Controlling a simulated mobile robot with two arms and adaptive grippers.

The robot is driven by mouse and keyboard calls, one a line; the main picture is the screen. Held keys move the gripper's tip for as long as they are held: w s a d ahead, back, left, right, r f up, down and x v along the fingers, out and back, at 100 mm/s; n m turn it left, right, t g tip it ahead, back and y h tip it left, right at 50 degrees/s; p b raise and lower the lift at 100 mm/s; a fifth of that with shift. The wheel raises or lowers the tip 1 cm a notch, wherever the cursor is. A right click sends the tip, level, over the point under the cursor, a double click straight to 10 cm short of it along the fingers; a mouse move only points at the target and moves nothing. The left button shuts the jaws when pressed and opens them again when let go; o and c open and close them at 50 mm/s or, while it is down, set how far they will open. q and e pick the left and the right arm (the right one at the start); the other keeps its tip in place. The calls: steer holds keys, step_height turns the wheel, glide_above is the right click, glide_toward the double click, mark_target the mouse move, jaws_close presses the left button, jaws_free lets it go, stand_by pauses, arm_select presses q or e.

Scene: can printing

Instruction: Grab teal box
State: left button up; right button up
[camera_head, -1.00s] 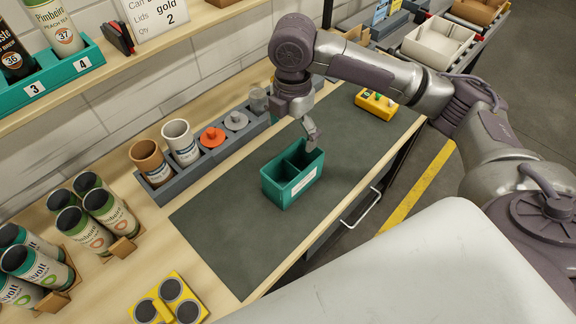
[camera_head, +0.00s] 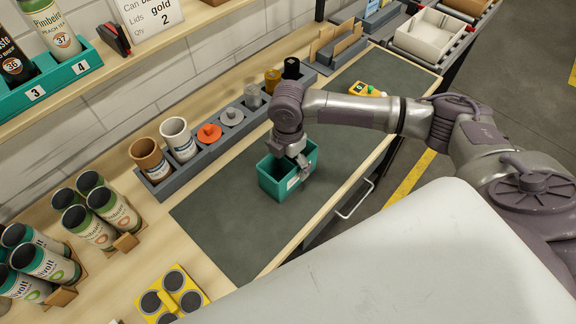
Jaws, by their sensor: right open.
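The teal box (camera_head: 271,184) stands upright on the dark mat on the bench, with an open top and a pale label on its front side. My right gripper (camera_head: 297,170) is at the box's right part, pointing down over its rim. Its jaws are open; the gripper hides part of the box's right compartment and label. I cannot tell whether a finger touches the box wall. My left gripper is not in view.
A grey rack (camera_head: 203,152) with cups and lids runs along the wall behind the mat (camera_head: 228,238). Tilted cans (camera_head: 111,208) stand at the left, a yellow holder (camera_head: 171,298) at the front. A yellow box (camera_head: 366,89) lies farther back. The mat around the teal box is clear.

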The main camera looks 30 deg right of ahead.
steer(key=c, duration=1.1)
